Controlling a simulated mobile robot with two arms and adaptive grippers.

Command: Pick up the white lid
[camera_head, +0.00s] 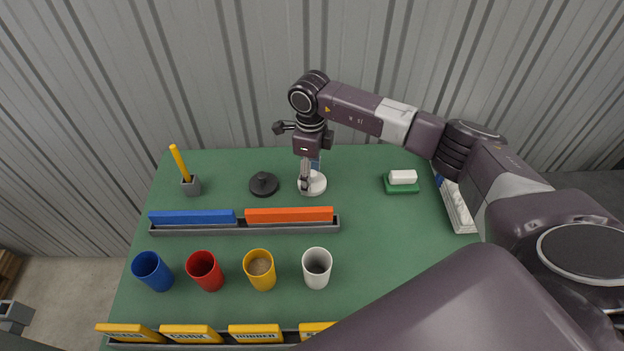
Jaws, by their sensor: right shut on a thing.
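The white lid (312,184) is a round disc with a knob, towards the back of the green table. My right gripper (306,186) points down over it and is shut on it, with the fingers at its knob. The lid appears to be at or very near the table surface; I cannot tell whether there is a gap under it. The fingers hide part of the knob. My left gripper is not clearly seen.
A black lid (263,184) lies close to the left. A rack with a blue bar (192,217) and an orange bar (289,215) lies in front. Blue (152,271), red (205,271), yellow (259,269) and white (317,267) cups stand nearer. A green-and-white block (402,181) sits right.

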